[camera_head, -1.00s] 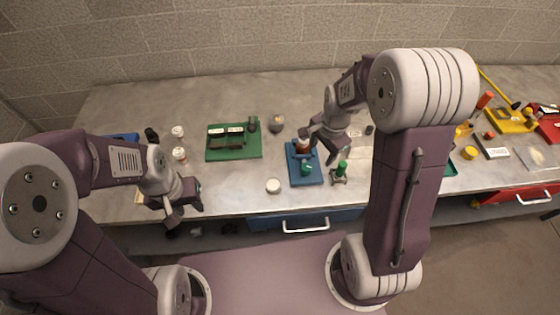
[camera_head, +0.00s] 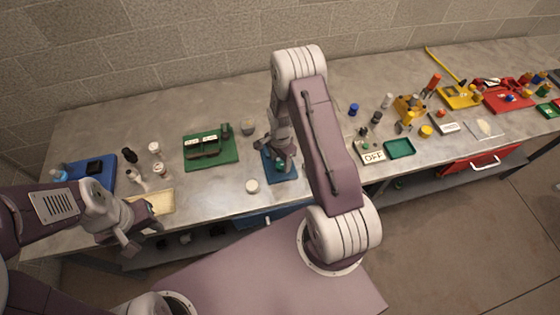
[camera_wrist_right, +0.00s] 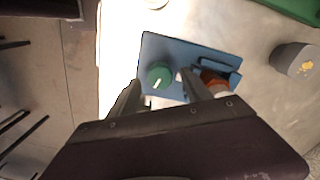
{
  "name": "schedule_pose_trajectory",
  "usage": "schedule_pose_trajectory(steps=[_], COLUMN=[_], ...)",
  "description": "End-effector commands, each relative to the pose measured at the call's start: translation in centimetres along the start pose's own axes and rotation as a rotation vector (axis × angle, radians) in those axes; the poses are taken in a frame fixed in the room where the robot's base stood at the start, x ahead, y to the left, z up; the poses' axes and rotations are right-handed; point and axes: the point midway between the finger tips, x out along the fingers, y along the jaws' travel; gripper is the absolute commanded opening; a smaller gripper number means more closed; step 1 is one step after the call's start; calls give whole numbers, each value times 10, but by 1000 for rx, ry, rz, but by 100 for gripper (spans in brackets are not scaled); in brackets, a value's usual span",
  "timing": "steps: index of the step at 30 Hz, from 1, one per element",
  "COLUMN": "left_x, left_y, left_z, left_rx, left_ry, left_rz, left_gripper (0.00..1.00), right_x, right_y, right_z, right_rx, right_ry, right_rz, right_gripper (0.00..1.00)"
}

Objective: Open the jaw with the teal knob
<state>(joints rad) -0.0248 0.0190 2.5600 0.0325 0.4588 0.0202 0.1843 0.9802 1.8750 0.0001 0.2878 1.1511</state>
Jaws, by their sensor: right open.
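The teal knob (camera_wrist_right: 160,75), with a white pointer line, sits on a blue plate (camera_wrist_right: 165,48) in the right wrist view. Beside it on the plate is a blue jaw (camera_wrist_right: 232,66) with an orange-brown and white piece (camera_wrist_right: 215,82) at it. The right finger partly hides this piece. My right gripper (camera_wrist_right: 161,90) is open, with a finger on each side of the knob in the picture; I cannot tell whether either touches it. In the head view the blue plate (camera_head: 285,176) is partly covered by my right arm and gripper (camera_head: 272,150). My left gripper (camera_head: 126,243) hangs at the table's front left edge, apparently empty.
A green board (camera_head: 226,156) lies left of the blue plate, with a grey cup (camera_head: 248,128) behind it and a white round piece (camera_head: 252,186) in front. A teal tray (camera_head: 400,148) and an OFF sign (camera_head: 374,157) stand to the right. Bare tabletop surrounds the plate's left side.

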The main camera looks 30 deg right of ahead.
Motion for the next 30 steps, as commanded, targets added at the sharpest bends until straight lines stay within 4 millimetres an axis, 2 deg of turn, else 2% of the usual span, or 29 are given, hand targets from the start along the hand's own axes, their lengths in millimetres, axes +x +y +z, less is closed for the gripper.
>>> schedule_pose_trajectory(steps=[6,13,19,30], left_x=[-6,-6,-6,-2], left_y=[0,0,0,0], left_z=[-1,-1,-1,0], left_rx=[0,0,0,0], left_ry=[0,0,0,0], left_rz=[0,0,0,0], left_gripper=[36,36,36,36], right_x=[19,20,20,20], right_y=[0,-1,-1,-1], right_z=[0,0,0,0], right_rx=[0,0,0,-59], right_ry=[0,1,1,1], right_rz=[-1,-2,-1,-2], right_gripper=[57,57,1,0])
